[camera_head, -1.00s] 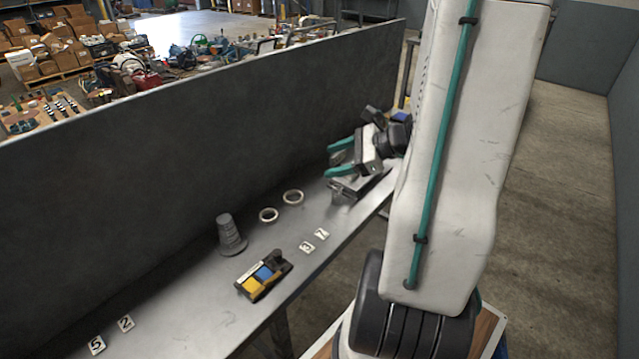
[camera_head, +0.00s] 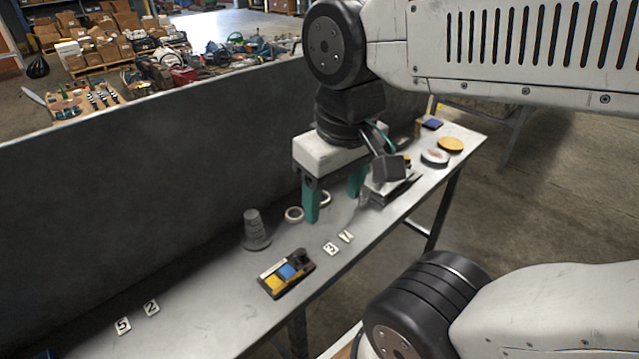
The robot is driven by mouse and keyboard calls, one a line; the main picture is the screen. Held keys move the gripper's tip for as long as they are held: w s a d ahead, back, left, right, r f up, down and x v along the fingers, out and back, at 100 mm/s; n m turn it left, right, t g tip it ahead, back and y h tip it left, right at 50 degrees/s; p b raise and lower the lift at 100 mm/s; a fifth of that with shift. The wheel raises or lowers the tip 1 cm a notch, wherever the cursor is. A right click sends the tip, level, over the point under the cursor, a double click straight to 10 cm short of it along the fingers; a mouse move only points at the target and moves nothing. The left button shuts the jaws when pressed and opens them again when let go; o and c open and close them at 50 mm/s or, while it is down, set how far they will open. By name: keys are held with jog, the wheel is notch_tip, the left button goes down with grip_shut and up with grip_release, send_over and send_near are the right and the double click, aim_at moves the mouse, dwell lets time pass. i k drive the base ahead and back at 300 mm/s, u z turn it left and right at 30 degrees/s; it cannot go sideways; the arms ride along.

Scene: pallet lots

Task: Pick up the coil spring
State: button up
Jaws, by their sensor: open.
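A grey, ribbed, tapered piece (camera_head: 255,232) stands upright on the metal bench (camera_head: 210,290), near the dark back panel. It looks like the coil spring, though its turns are too small to tell for sure. My gripper (camera_head: 333,204) points down with its two teal fingers apart and nothing between them. It is to the right of the tapered piece and apart from it. Two pale rings, a near ring (camera_head: 294,214) and a far ring (camera_head: 324,198), lie by the fingers, the far one partly hidden.
A block with yellow and blue parts (camera_head: 287,273) lies in front of the tapered piece. Number tiles (camera_head: 331,249) lie on the bench. A metal device (camera_head: 390,187) and round discs (camera_head: 450,145) are farther right. The dark panel (camera_head: 130,220) walls the back. The bench's left front is mostly clear.

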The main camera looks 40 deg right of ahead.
aim_at(362, 194)
jog(key=z, duration=1.65)
jog(key=k, duration=0.55)
jog(key=u, duration=0.05)
